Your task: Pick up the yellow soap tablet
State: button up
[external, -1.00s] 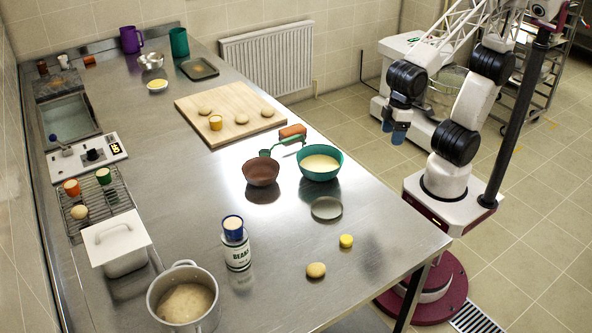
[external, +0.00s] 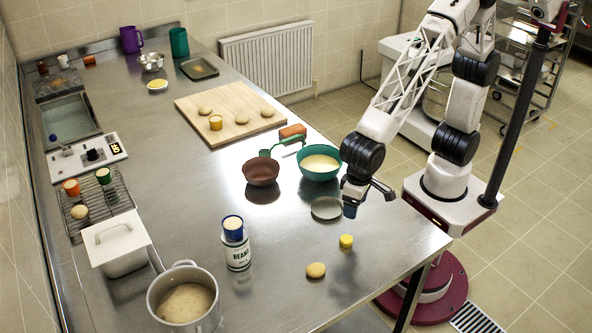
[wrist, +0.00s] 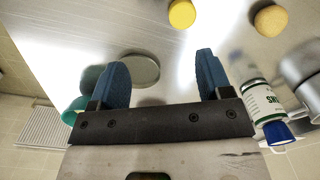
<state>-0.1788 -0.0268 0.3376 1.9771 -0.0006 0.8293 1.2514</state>
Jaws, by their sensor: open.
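The yellow soap tablet (external: 346,241) lies on the steel counter near its front right end, a small short yellow cylinder. In the wrist view the soap tablet (wrist: 182,13) is at the top, beyond the fingertips and a little right of the middle between them. My gripper (external: 352,209) hangs over the counter behind the tablet, apart from it. In the wrist view my gripper (wrist: 160,70) has its two blue fingers wide apart with nothing between them.
A round tan bun (external: 316,270) lies left of the tablet. A grey-green disc (external: 326,208) lies close to my gripper.

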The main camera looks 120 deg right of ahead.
aim_at(347, 238)
jog(key=shift+m, duration=0.6)
jog(key=w+a+f, duration=0.2)
jog(key=w+f, duration=0.1)
jog(key=shift+f, duration=0.15)
jog(key=shift+f, duration=0.1)
jog(key=shift+f, duration=1.2)
jog(key=shift+f, duration=0.15)
jog(key=shift+w+d+f, duration=0.1)
jog(key=shift+f, duration=1.15)
jog(key=shift+w+d+f, duration=0.1)
jog(key=shift+f, duration=1.1)
jog(key=shift+c, duration=0.5)
